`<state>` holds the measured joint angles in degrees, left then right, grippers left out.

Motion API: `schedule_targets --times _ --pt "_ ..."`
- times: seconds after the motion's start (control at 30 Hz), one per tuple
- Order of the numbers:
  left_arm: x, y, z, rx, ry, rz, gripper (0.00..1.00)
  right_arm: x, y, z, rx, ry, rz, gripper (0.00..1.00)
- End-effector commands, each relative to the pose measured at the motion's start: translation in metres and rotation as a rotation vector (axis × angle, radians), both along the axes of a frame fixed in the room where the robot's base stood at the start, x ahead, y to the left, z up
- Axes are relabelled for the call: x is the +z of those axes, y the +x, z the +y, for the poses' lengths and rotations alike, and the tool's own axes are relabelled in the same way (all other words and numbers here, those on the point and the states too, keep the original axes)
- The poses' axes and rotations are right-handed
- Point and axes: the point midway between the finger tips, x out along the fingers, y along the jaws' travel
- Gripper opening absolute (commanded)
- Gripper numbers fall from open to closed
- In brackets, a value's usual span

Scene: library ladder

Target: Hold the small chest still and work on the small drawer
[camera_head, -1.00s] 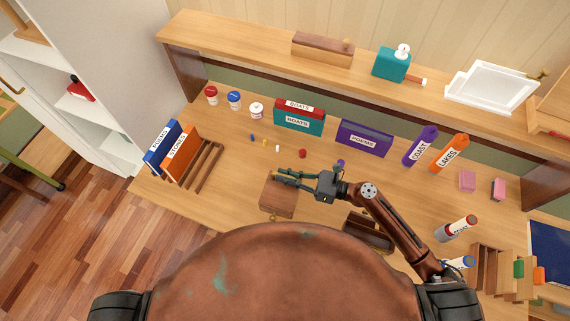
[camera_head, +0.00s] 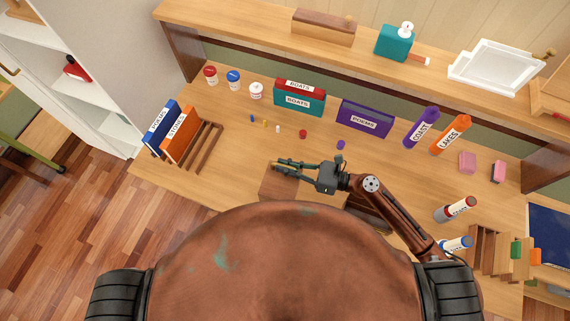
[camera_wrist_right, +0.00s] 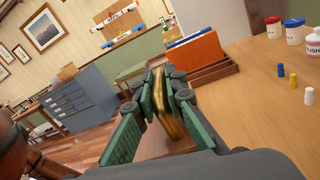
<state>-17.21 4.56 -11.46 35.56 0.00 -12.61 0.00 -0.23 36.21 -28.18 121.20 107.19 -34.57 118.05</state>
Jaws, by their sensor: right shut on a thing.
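The small chest (camera_head: 284,185) is a brown wooden box near the front edge of the desk. My round brown body hides its near part. My right gripper (camera_head: 274,164) reaches over the chest from the right and is shut. In the right wrist view, a brass-coloured piece (camera_wrist_right: 160,105) stands between the green fingers, above a brown wooden surface; it looks like a handle, but I cannot tell which part it belongs to. I cannot make out the small drawer's front. My left gripper is not in view.
A dark brown open box (camera_head: 372,215) lies right of the chest, partly behind my right arm. Small coloured pieces, jars and a purple box (camera_head: 365,118) stand farther back. A rack (camera_head: 207,155) with books is at left. The desk left of the chest is clear.

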Motion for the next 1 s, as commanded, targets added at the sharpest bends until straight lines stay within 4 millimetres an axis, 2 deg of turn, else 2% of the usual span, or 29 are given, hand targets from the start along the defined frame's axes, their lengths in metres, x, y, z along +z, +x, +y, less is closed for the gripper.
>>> schedule_targets --times 1.0 --pt "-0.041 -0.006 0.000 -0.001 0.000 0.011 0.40 -0.059 0.000 0.000 0.000 0.002 0.001 0.00"
